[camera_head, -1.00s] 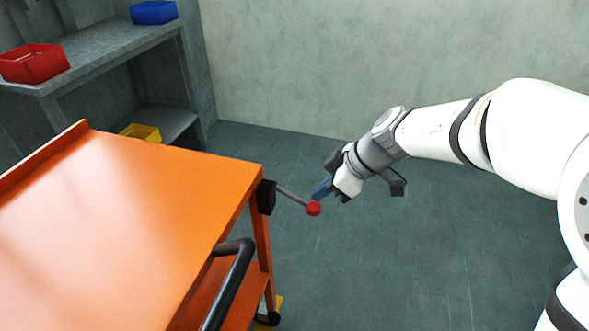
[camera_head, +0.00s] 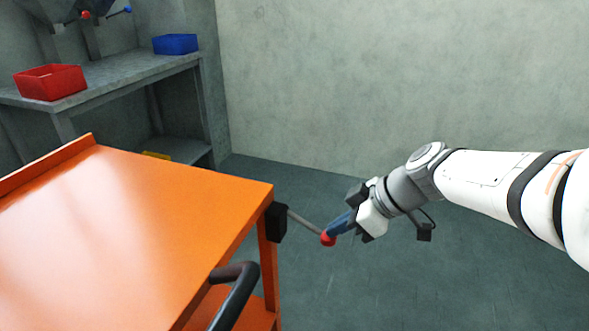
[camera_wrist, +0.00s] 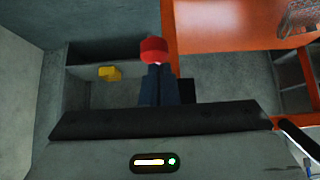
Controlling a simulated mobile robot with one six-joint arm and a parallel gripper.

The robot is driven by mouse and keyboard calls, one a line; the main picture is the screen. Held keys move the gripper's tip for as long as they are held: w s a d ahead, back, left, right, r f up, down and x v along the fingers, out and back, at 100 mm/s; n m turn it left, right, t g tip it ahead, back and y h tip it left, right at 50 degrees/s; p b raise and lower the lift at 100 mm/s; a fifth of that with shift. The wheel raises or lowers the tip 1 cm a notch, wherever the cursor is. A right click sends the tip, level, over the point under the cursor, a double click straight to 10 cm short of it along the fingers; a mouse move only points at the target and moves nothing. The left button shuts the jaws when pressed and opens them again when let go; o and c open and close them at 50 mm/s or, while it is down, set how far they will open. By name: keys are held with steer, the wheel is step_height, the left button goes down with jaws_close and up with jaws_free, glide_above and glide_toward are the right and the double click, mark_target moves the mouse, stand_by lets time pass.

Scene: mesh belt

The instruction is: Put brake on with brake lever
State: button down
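The brake lever (camera_head: 305,222) is a thin grey rod with a red ball knob (camera_head: 327,239). It sticks out from a black block (camera_head: 276,222) at the corner of the orange cart (camera_head: 130,230) and slants down to the right. My gripper (camera_head: 336,228) reaches in from the right with its blue fingertips at the knob. In the wrist view the dark blue fingers (camera_wrist: 160,80) lie close together, and the red knob (camera_wrist: 154,50) covers part of their tips. The fingers look shut beside the knob, not around it; I cannot tell whether they touch it.
A black handle (camera_head: 238,290) curves out from the cart's near side. A grey bench (camera_head: 120,75) at the back left holds a red bin (camera_head: 50,82) and a blue bin (camera_head: 176,44). The floor right of the cart is clear.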

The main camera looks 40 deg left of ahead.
steer(key=shift+s+f, duration=0.1)
steer(key=shift+f, duration=0.2)
steer(key=a+r+p+v, duration=0.1)
steer(key=p+v, duration=0.3)
steer(key=v, duration=0.9)
steer(key=shift+a+r, duration=0.2)
steer(key=shift+r, duration=0.25)
steer(key=s+d+r+m+t+h+p, duration=0.1)
steer(key=s+d+r+m+h+p, duration=0.1)
steer(key=d+r+m+p, duration=0.3)
steer(key=s+d+r+m+t+h+p, duration=0.2)
steer(key=d+r+m+p, duration=0.3)
steer(key=d+m+p, duration=0.4)
steer(key=s+d+r+m+t+h+p, duration=0.2)
steer(key=d+r+m+p, duration=0.4)
steer(key=d+p, duration=0.8)
steer(key=d+m+h, duration=0.1)
steer(key=d+m, duration=0.1)
steer(key=d, duration=0.3)
steer(key=shift+s+d+h, duration=0.3)
steer(key=shift+d+h, duration=0.1)
